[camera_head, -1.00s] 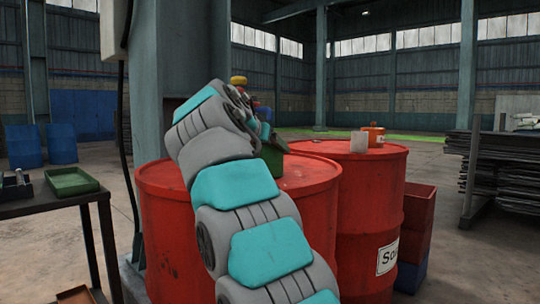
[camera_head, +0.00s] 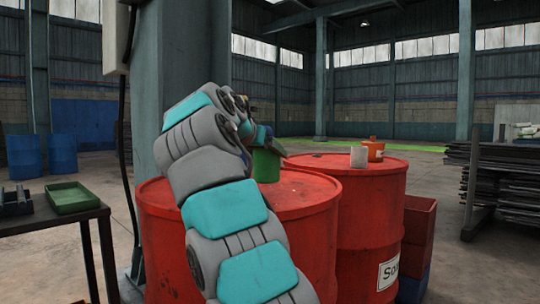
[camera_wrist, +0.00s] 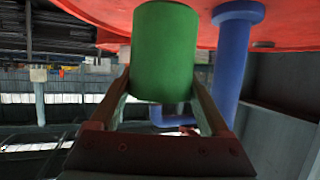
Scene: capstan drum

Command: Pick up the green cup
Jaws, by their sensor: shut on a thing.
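The green cup (camera_head: 266,166) is at the top of the front red drum (camera_head: 305,190) in the head view, partly behind my arm. My gripper (camera_head: 260,142) is at the cup's upper part. In the wrist view my gripper (camera_wrist: 162,82) has one finger on each side of the green cup (camera_wrist: 165,50), shut on it. That view looks upside down, with the red drum (camera_wrist: 285,18) along the top edge. I cannot tell whether the cup's base touches the drum.
A blue post-like object (camera_wrist: 234,65) stands close beside the cup. A second red drum (camera_head: 375,215) holds a pale cup (camera_head: 358,157) and an orange container (camera_head: 375,150). A table with a green tray (camera_head: 75,197) is at left. A steel column (camera_head: 185,60) rises behind the front drum.

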